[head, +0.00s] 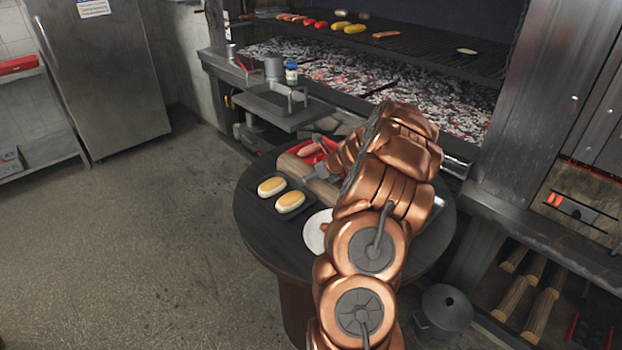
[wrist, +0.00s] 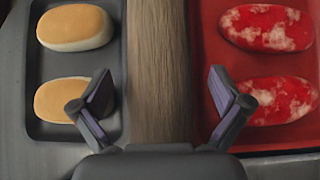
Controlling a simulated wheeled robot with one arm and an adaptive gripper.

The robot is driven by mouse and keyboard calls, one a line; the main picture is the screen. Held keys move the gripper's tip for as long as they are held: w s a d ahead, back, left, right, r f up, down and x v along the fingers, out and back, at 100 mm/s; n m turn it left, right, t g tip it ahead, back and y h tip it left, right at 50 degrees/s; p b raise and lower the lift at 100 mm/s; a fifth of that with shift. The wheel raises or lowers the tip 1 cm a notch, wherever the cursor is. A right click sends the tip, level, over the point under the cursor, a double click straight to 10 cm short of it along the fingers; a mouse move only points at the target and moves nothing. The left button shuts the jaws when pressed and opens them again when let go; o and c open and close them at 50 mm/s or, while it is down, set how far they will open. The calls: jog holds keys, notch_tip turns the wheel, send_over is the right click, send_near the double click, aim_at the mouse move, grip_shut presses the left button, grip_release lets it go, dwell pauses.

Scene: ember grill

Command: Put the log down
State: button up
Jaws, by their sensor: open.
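The log (head: 292,166) is a pale brown piece of wood on the round dark table (head: 246,222), between the dark bun tray and the red tray. In the wrist view the log (wrist: 160,60) runs straight up the middle of the picture. My gripper (wrist: 160,88) is open, with one finger over each side of the log and a visible gap to it. In the head view my gripper (head: 318,172) is low over the table, and my copper arm hides part of the log and the table's right side.
The dark tray (wrist: 32,100) holds two buns. The red tray (wrist: 205,45) holds red, marbled meat pieces. A white plate (head: 315,236) is partly behind my arm. The grill with embers (head: 340,75) stands behind the table. Several logs (head: 540,310) lie on a low shelf at right. The left floor is clear.

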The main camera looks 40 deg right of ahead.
jog(key=shift+c, duration=0.3)
jog(key=c, duration=1.8)
